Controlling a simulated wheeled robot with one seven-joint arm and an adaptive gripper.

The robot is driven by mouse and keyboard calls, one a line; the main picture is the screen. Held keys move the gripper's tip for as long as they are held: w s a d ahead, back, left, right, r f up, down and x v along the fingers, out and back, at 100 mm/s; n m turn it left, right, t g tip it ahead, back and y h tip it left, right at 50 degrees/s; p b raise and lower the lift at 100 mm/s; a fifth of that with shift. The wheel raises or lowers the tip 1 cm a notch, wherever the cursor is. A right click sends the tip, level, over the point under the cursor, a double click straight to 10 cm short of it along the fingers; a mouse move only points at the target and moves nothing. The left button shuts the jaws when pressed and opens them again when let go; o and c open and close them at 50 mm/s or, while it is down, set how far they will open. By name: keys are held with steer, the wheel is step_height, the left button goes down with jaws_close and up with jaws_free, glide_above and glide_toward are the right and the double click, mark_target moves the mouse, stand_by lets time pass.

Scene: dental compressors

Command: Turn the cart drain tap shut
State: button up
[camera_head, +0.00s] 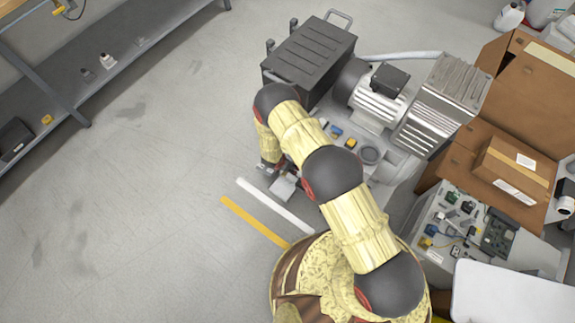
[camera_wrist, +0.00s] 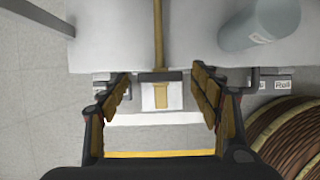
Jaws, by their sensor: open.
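The cart (camera_head: 399,165) stands at centre right with its machinery on top; its pale deck (camera_wrist: 110,45) fills the top of the wrist view. In the wrist view a brass-coloured lever (camera_wrist: 162,97) lies in front of a small white block at the cart's edge, apparently the drain tap. A thin brass rod (camera_wrist: 158,35) runs up the picture above it. My gripper (camera_wrist: 160,80) is open, with one finger on each side of the block and lever and visible gaps to both. In the head view my arm largely hides the gripper and the tap.
A black box (camera_head: 314,55) and a motor unit (camera_head: 378,98) stand on the cart. A grey cylinder (camera_wrist: 262,25) is near the right finger. Cardboard boxes (camera_head: 525,105) and an electronics bench crowd the right. A shelf (camera_head: 105,65) stands left; the floor between is clear.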

steer(key=shift+c, duration=0.9)
steer(key=c, duration=1)
steer(key=shift+m, duration=0.3)
steer(key=m, duration=0.1)
steer(key=m+h, duration=0.1)
steer(key=m, duration=0.1)
steer(key=shift+w+a+g, duration=0.2)
steer(key=shift+g, duration=0.2)
steer(key=m+g, duration=0.1)
steer(key=m, duration=0.1)
steer(key=m+g, duration=0.1)
steer(key=m, duration=0.2)
steer(key=shift+w+m+h, duration=0.2)
steer(key=shift+m+h, duration=0.1)
steer(key=m+g, duration=0.1)
steer(key=m, duration=0.3)
steer(key=shift+w+m+g, duration=0.2)
steer(key=shift+m+g, duration=0.1)
steer(key=shift+g, duration=0.1)
steer(key=shift+w+d+m+g+y, duration=0.15)
steer(key=shift+m+g, duration=0.25)
steer(key=shift+m, duration=0.65)
steer(key=shift+s+a+m+g+y, duration=0.1)
steer(key=shift+m+g+y, duration=0.25)
steer(key=shift+m, duration=0.7)
